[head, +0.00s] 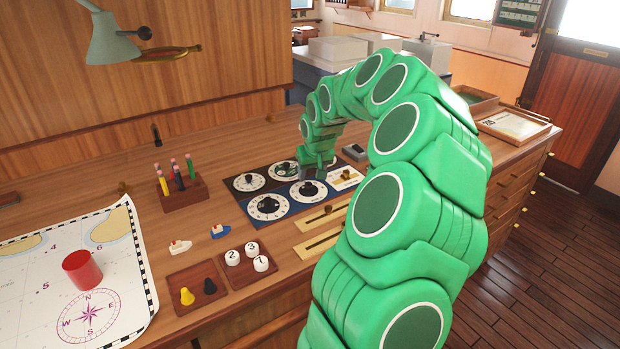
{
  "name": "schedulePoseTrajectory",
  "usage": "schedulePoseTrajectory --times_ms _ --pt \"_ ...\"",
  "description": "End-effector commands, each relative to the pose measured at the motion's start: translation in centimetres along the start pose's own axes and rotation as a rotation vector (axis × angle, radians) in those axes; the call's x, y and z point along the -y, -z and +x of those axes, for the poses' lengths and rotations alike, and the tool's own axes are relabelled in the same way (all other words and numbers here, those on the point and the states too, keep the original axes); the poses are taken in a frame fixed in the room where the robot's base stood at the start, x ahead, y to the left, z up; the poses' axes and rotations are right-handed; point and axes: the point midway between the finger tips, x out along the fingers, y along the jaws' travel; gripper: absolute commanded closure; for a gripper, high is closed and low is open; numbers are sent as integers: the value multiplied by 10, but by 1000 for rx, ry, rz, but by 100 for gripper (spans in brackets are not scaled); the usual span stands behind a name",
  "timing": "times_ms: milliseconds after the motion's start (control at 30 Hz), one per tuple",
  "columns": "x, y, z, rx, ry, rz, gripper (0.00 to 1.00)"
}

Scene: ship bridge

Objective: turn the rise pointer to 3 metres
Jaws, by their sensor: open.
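A dark and blue panel (291,207) on the wooden desk carries several round white dials with black knobs. The front left dial (264,214) and the back left dial (244,186) show clearly. The front right dial (299,195) lies just in front of my gripper. My gripper (312,176) is open above the panel's right part, pointing down. I cannot tell whether it touches a knob.
A pen block (183,194), two trays of pieces (196,305) and a chart (35,262) with a red cylinder (82,270) are left. A lamp (111,40) hangs at upper left.

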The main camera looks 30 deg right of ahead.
Motion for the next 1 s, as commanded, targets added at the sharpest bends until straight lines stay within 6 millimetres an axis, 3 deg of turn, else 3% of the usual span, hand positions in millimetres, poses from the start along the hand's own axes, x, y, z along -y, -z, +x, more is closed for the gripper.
schedulePoseTrajectory --times_ms 267,833,1000 --pt "0 1 -33 -3 -1 -1 49" --pt "0 0 -36 -1 0 -1 49" --pt "19 -7 -46 11 14 -24 49"
